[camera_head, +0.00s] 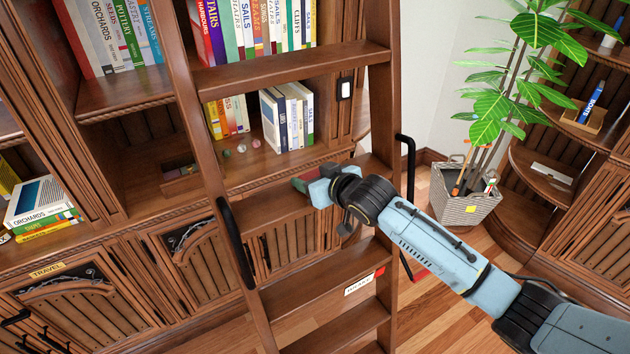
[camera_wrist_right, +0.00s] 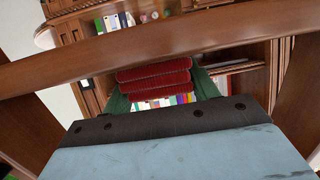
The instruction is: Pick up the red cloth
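The red cloth (camera_wrist_right: 154,78) is folded in layers and sits between the two green fingers of my right gripper (camera_wrist_right: 160,88) in the wrist view. The fingers press on its two sides, and books show beneath it. In the head view only a small red part of the cloth (camera_head: 299,186) shows at the tip of my right gripper (camera_head: 308,183), beside a green finger, at the ladder's upper steps. The rest is hidden by the gripper. My left gripper is in neither view.
The wooden ladder (camera_head: 325,66) leans in front of the bookcase, its rails and steps close around my right gripper. Small balls (camera_head: 241,148) and books (camera_head: 287,117) stand on the shelf behind. A potted plant in a basket (camera_head: 464,207) stands at right. A labelled step (camera_head: 325,287) is lower down.

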